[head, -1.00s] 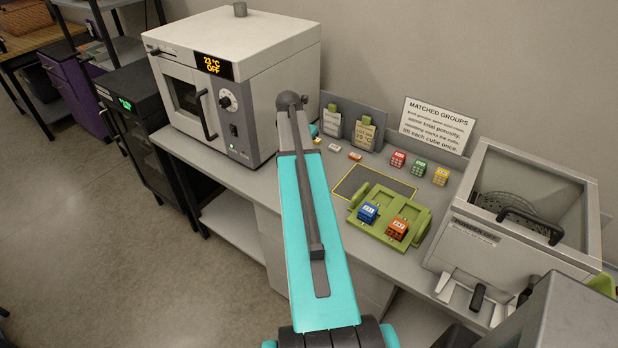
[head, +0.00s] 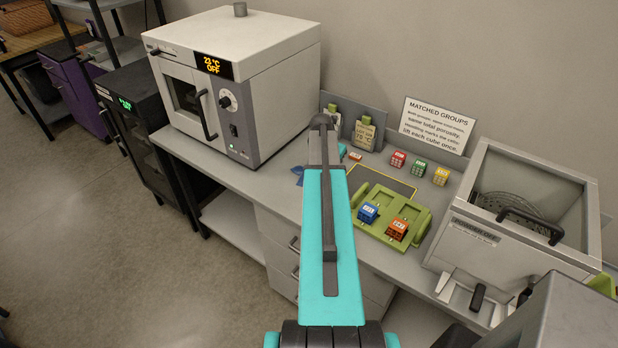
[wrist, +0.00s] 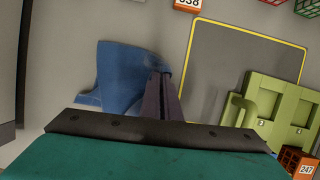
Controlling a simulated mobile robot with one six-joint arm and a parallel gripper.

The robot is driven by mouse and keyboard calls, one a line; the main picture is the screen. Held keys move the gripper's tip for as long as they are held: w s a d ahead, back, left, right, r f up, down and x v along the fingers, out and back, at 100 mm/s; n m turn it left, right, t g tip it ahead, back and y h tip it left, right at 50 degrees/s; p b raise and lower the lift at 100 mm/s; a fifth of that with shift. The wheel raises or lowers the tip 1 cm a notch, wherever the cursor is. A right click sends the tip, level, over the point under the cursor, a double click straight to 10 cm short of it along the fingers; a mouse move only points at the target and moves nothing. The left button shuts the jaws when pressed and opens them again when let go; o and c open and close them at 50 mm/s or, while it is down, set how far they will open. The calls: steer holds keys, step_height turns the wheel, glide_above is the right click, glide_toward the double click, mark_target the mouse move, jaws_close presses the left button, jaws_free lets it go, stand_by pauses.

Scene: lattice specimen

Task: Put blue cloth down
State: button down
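The blue cloth (wrist: 125,78) lies spread and creased left of my gripper's fingers in the wrist view, close to or on the grey bench top. In the head view only a small blue corner of the cloth (head: 298,171) shows left of my arm. My gripper (wrist: 162,82) has its dark fingers close together at the cloth's right edge, with cloth between and beyond the tips. Whether the whole cloth rests on the bench is hard to tell. My arm hides the gripper in the head view.
A yellow-bordered dark mat (wrist: 245,60) lies right of the cloth. A green tray (head: 415,215) holds a blue cube (head: 367,212) and an orange cube (head: 397,229). Several small cubes line the back.

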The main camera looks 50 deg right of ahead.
steer(key=shift+s+d+f, duration=0.5)
steer(key=shift+f, duration=0.05)
steer(key=c, duration=2.5)
jaws_free()
steer(key=o, duration=0.9)
steer(key=shift+o, duration=0.2)
steer(key=shift+r, duration=0.15)
steer(key=shift+s+d+r, duration=0.2)
steer(key=shift+r, duration=0.5)
steer(key=shift+s+d+r, duration=0.2)
steer(key=shift+r, duration=0.45)
steer(key=shift+r, duration=0.1)
step_height(320, 180, up, 7)
steer(key=s+d, duration=0.2)
